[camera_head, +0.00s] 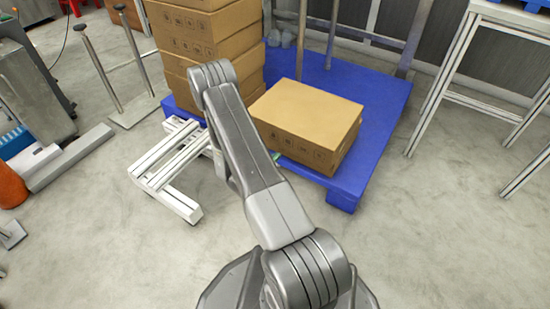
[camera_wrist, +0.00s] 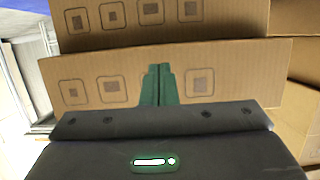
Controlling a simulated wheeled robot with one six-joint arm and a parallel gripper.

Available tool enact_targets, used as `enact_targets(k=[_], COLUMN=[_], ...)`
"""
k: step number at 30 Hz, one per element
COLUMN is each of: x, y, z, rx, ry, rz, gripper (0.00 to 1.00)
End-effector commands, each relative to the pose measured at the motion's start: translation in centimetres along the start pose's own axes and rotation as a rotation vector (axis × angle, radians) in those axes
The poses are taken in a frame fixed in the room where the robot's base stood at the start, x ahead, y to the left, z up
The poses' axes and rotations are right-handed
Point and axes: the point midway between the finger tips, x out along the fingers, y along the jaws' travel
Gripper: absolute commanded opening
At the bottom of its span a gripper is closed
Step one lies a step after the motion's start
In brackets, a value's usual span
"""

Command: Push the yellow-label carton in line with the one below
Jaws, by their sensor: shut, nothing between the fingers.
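My gripper (camera_wrist: 158,70) is shut, its two green fingers together and empty. In the wrist view the fingers point at the printed face of a brown carton (camera_wrist: 225,65). Whether they touch it, I cannot tell. Another carton (camera_wrist: 215,25) sits above that one and looks a little narrower. No yellow label shows in either view, so I cannot tell which carton bears it. In the head view a stack of cartons (camera_head: 205,45) stands behind my arm, which hides part of it and most of my gripper.
A single carton (camera_head: 310,110) lies right of the stack on a blue pallet (camera_head: 375,130). A white metal frame (camera_head: 165,165) stands at the pallet's front left. A white-legged table (camera_head: 445,80) is at the right. The grey floor at the lower right is clear.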

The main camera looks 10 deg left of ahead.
Motion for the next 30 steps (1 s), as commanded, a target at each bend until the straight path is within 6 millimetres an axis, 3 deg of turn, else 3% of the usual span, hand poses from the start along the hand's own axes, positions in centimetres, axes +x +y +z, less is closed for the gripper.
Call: enact_targets(k=[12, 30], x=[0.1, 2.4], y=[0.0, 0.0], z=[0.0, -0.7], rx=[0.0, 0.001], ry=[0.0, 0.0], rz=[0.0, 0.0], gripper=[0.0, 0.0])
